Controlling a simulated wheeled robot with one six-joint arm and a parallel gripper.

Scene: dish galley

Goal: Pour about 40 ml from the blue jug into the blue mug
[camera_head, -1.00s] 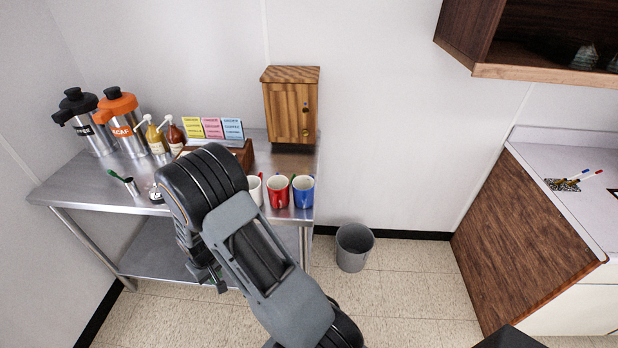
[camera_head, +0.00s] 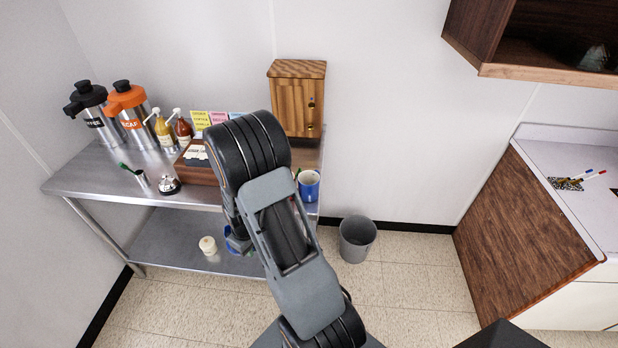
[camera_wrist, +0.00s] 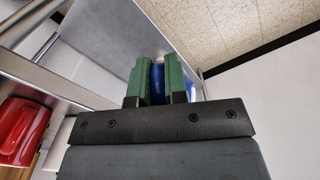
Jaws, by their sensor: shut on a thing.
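My gripper (camera_wrist: 160,88) has its green fingers closed on a blue thing (camera_wrist: 158,80), which I take to be the blue jug. In the head view only a small blue part of the jug (camera_head: 237,243) shows under my wrist, in front of the table's edge; its spout and contents are hidden. The blue mug (camera_head: 309,187) stands upright on the steel table's right end, to the right of my arm, apart from the jug. Its white inside shows.
A red mug (camera_wrist: 18,128) shows at the left of the wrist view. The steel table (camera_head: 95,178) also holds two airpots, pump bottles, a bell (camera_head: 168,186) and a wooden cabinet (camera_head: 297,98). A cream container (camera_head: 208,245) stands on the lower shelf. A grey bin (camera_head: 357,238) is on the floor.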

